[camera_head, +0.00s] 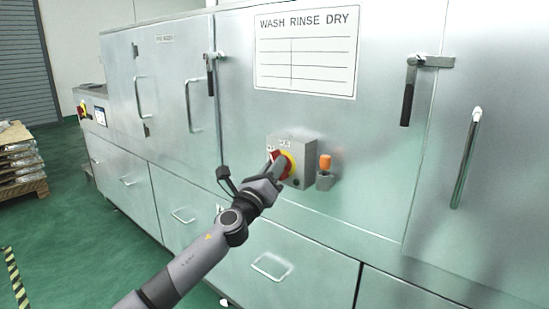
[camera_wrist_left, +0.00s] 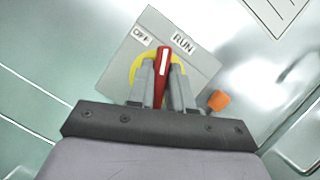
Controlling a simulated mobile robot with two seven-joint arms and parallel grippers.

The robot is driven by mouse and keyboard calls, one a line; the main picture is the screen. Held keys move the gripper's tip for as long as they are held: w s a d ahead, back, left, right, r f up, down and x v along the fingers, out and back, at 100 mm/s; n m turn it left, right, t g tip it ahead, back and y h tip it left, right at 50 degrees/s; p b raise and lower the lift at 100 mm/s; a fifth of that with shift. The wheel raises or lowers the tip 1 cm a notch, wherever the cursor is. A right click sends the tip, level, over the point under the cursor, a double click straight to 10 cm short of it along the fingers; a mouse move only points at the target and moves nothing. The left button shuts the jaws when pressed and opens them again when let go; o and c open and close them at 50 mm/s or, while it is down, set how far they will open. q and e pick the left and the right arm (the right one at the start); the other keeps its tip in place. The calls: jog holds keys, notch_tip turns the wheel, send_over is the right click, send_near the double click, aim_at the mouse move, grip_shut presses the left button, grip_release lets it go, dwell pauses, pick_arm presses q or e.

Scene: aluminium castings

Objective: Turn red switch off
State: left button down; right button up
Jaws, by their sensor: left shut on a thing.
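The red switch (camera_wrist_left: 162,75) is a rotary handle on a yellow disc, on a grey switch box (camera_head: 300,149) fixed to the front of a metal washing machine. In the left wrist view the box carries an OFF label (camera_wrist_left: 142,38) at left and a RUN label (camera_wrist_left: 183,44) at right. The handle's white-marked tip lies between the labels, nearer RUN. My left gripper (camera_head: 277,168) is at the box; its fingers (camera_wrist_left: 161,88) sit on both sides of the red handle and are shut on it. The head view shows the red switch partly hidden by the gripper. My right gripper is out of view.
An orange lamp (camera_head: 325,162) stands just right of the box. Door handles (camera_head: 409,92) and (camera_head: 465,158) stick out from the machine's doors at right. A WASH RINSE DRY sign (camera_head: 306,50) is above. A stacked pallet (camera_head: 20,165) stands at far left; green floor between is clear.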

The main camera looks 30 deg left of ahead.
pick_arm(q)
jog(key=shift+a+f+n+g+y+p, duration=0.1)
jog(key=shift+n+g+y+p, duration=0.55)
jog(key=shift+n+p, duration=1.6)
jog(key=shift+d+n+g+y+p, duration=0.1)
jog(key=shift+n+g+y+p, duration=0.6)
jog(key=shift+n+p, duration=1.55)
jog(key=shift+a+f+n+g+y+p, duration=0.1)
jog(key=shift+n+g+y+p, duration=0.25)
jog(key=shift+n+g+p, duration=1.75)
jog(key=shift+n+t+b, duration=0.55)
jog(key=shift+n+t, duration=0.35)
jog(key=shift+t, duration=0.25)
jog(key=c, duration=1.1)
grip_release()
jog(key=shift+v, duration=3.55)
jog(key=shift+r, duration=0.1)
